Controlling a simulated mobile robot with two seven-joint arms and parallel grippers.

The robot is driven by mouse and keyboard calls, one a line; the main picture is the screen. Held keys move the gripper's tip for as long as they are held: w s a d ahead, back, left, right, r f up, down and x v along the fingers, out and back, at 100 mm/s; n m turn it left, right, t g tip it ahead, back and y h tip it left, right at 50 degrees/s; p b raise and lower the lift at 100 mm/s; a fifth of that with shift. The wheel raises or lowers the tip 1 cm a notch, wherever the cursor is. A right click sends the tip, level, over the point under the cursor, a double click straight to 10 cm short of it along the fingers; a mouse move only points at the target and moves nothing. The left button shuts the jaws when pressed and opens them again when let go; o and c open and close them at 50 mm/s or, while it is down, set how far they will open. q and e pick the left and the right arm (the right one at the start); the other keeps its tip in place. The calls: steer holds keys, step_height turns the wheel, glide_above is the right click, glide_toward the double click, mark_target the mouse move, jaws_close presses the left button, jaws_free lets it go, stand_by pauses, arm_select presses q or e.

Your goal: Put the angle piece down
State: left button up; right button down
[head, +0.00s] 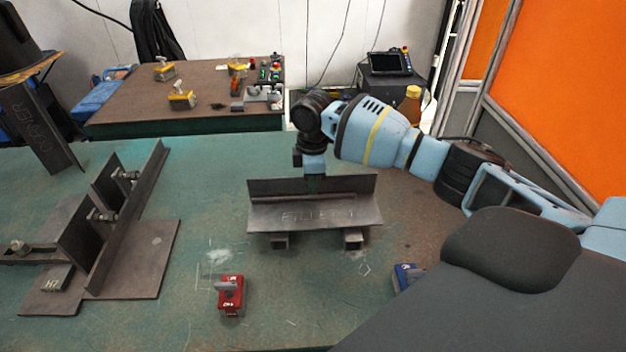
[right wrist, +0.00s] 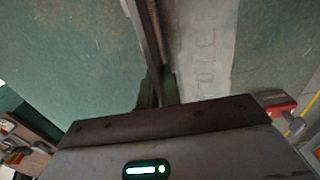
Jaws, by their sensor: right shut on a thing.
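The angle piece (head: 315,213) is a grey steel L-section with chalk-like lettering on its flat leg, over the middle of the green table. Its other leg stands up along the back. Two short square-tube supports (head: 280,241) show under its front edge, and I cannot tell a gap between them and the piece. My right gripper (head: 315,180) comes down from above and is shut on the upright leg near its middle. In the right wrist view the fingers (right wrist: 158,92) pinch that leg, and the lettered leg (right wrist: 205,45) lies to the right. My left gripper is not in view.
A steel fixture with clamps (head: 128,230) stands at the left of the green table (head: 205,150). A red magnet-like block (head: 231,294) and a blue one (head: 405,277) lie in front. A brown-topped table (head: 210,95) with tools is behind. An orange screen (head: 560,75) stands at right.

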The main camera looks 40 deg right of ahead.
steer(key=shift+w, duration=0.15)
steer(key=c, duration=1.9)
jaws_free()
steer(key=shift+f, duration=0.2)
steer(key=o, duration=0.3)
steer(key=shift+s, duration=0.2)
step_height(320, 180, up, 13)
steer(key=shift+p, duration=0.3)
steer(key=shift+a, duration=0.1)
